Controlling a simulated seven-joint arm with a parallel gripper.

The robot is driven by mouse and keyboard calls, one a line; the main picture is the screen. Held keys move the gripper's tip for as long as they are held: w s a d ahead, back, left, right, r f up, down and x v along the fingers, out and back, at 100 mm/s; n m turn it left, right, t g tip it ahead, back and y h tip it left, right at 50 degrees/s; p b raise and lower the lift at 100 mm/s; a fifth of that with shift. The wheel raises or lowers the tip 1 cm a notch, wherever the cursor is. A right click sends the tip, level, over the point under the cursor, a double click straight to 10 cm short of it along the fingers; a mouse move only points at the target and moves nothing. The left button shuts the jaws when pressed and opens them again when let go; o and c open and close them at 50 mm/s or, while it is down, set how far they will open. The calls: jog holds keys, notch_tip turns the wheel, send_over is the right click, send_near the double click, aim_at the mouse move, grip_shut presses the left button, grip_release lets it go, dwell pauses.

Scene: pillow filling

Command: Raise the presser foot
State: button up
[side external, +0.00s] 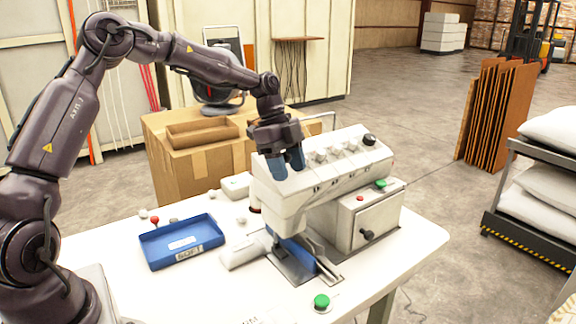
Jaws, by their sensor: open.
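A white sewing machine (325,180) stands on the white table, with a row of knobs along its top. My gripper (288,165) is above the left end of its head, pointing down, with its blue fingers apart and nothing seen between them. I cannot tell whether a finger touches the housing. A blue part (293,254) sits low under the head, by a dark plate; the presser foot itself is too small to make out. A small dark red part (255,209) shows at the head's left side; I cannot tell whether it is a lever.
A green button (321,302) is at the front. A control box (372,218) adjoins the machine's right. A cardboard box (190,165) stands behind the table.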

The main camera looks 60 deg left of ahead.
jog(key=c, duration=0.9)
jog(key=shift+a+r, duration=0.1)
jog(key=h, duration=0.1)
jog(key=a+r+h, duration=0.1)
jog(key=h, duration=0.3)
jog(key=shift+a+r, duration=0.15)
jog(key=shift+a, duration=0.1)
jog(key=shift+a+r+n+h, duration=0.2)
jog(key=shift+a+h, duration=0.25)
jog(key=shift+h, duration=0.8)
jog(key=shift+a+r+n+h, duration=0.15)
jog(key=shift+a+h, duration=0.3)
jog(key=shift+h, duration=0.8)
jog(key=o, duration=0.9)
jog(key=shift+a, duration=0.1)
